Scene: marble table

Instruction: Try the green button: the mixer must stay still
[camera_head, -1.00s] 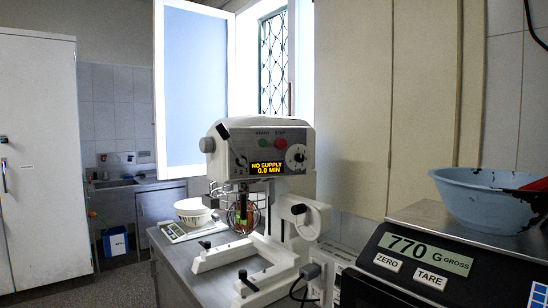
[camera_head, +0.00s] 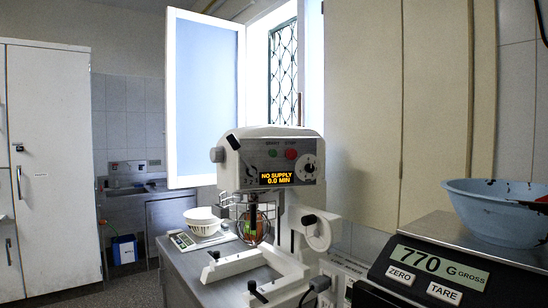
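The white stand mixer (camera_head: 240,165) stands on a metal counter in the middle of the view. On its head are a green button (camera_head: 272,153) and, to its right, a red button (camera_head: 291,154). Its orange display (camera_head: 277,178) reads "NO SUPPLY 0.0 MIN". A round dial (camera_head: 308,168) is at the right of the panel. A wire whisk (camera_head: 257,226) hangs under the head, and no bowl sits in the white cradle (camera_head: 250,262). Whether the whisk turns cannot be told. Neither of my grippers is in view.
A white bowl (camera_head: 203,221) sits on a small scale (camera_head: 180,240) left of the mixer. A large scale (camera_head: 440,265) reading 770 G and bearing a blue basin (camera_head: 495,215) stands near right. A dark plug (camera_head: 320,284) with a cable is at the mixer's front. Floor is open at left.

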